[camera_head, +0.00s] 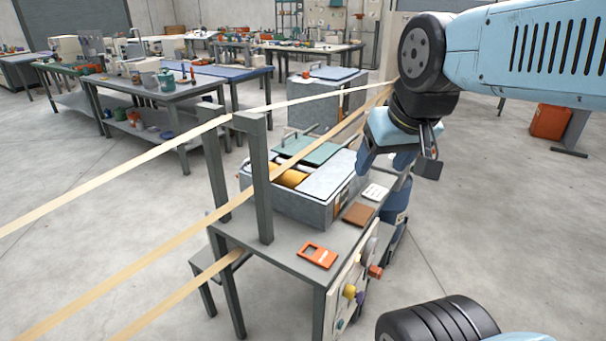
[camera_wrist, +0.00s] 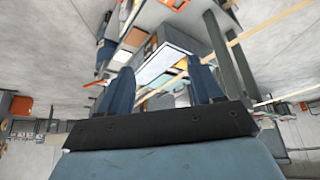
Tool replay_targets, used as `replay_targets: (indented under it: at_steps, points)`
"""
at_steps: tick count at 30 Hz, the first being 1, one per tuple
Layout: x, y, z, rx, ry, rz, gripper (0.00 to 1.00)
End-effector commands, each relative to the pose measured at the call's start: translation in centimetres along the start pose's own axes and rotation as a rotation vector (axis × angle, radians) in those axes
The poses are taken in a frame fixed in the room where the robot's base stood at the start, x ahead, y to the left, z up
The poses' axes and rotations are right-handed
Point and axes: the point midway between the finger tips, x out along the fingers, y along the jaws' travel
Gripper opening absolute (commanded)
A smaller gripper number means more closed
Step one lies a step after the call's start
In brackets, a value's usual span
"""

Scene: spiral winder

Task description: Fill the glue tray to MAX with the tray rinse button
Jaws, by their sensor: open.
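The glue tray (camera_head: 312,207) is a grey box on the machine table in the head view. A yellow roller (camera_head: 293,178) shows in its opening, under a raised green lid. The fill level inside cannot be seen. The table's front panel (camera_head: 340,308) carries a yellow knob (camera_head: 350,291), a purple knob (camera_head: 362,297) and a red-orange one (camera_head: 375,271). I cannot tell which control is the tray rinse button. My gripper (camera_head: 383,158) is above and behind the right end of the tray, apart from the panel. In the wrist view its two blue fingers (camera_wrist: 161,70) are apart and empty.
Pale paper strips (camera_head: 180,236) run diagonally across the table past dark uprights (camera_head: 262,190). An orange-red frame (camera_head: 317,255) and a brown pad (camera_head: 359,214) lie on the tabletop. Workbenches (camera_head: 170,92) stand behind.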

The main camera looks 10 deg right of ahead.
Motion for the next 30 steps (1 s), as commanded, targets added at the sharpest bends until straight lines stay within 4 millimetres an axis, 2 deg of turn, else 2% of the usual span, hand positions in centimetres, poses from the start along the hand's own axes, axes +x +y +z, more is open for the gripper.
replay_targets:
  at_steps: [2,20,30]
  points:
    - [0.0,0.0,0.0,0.0,0.0,0.0,0.57]
    - [0.0,0.0,0.0,0.0,0.0,0.0,0.0]
    - [0.0,0.0,0.0,0.0,0.0,0.0,0.0]
